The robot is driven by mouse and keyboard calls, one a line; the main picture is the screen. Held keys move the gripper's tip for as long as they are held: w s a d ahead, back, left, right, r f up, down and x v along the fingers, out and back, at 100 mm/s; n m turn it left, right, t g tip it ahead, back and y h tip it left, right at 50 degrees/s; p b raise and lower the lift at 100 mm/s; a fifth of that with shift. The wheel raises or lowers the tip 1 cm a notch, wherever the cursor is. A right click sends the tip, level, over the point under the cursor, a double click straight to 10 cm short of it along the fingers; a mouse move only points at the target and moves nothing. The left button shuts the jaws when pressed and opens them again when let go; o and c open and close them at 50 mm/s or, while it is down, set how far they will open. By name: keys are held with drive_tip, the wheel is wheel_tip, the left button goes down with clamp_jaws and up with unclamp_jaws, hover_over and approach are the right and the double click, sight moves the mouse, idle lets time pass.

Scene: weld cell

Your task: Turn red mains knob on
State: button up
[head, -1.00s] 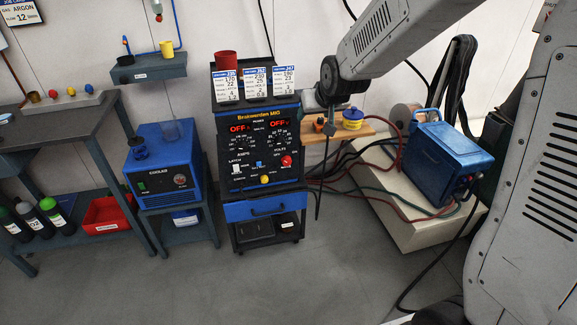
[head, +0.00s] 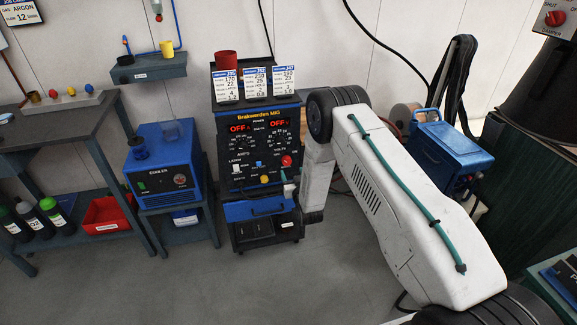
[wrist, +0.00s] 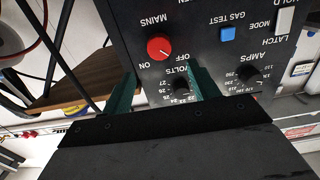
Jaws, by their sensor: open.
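The red mains knob (wrist: 159,47) is on the dark front panel of the welder, between my fingers' lines and beyond their tips in the wrist view, where the panel appears upside down. Its pale mark seems to point toward the OFF label. In the head view the red knob (head: 286,160) is at the panel's lower right. The welder (head: 258,150) shows OFF on both red displays. My gripper (wrist: 163,80) is open and empty, its two green fingers spread apart and facing the panel. Contact with the panel cannot be told.
A black volts dial (wrist: 181,87) lies between the fingers; an amps dial (wrist: 250,75) and a blue gas test button (wrist: 228,34) are nearby. A wooden shelf (wrist: 85,85) is beside the panel. A blue cooler (head: 168,165) stands left of the welder. The floor in front is clear.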

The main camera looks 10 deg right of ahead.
sight(287, 162)
drive_tip(key=w, duration=0.7)
drive_tip(key=shift+w+f, duration=0.2)
drive_tip(key=shift+f, duration=0.2)
drive_tip(key=c, duration=1)
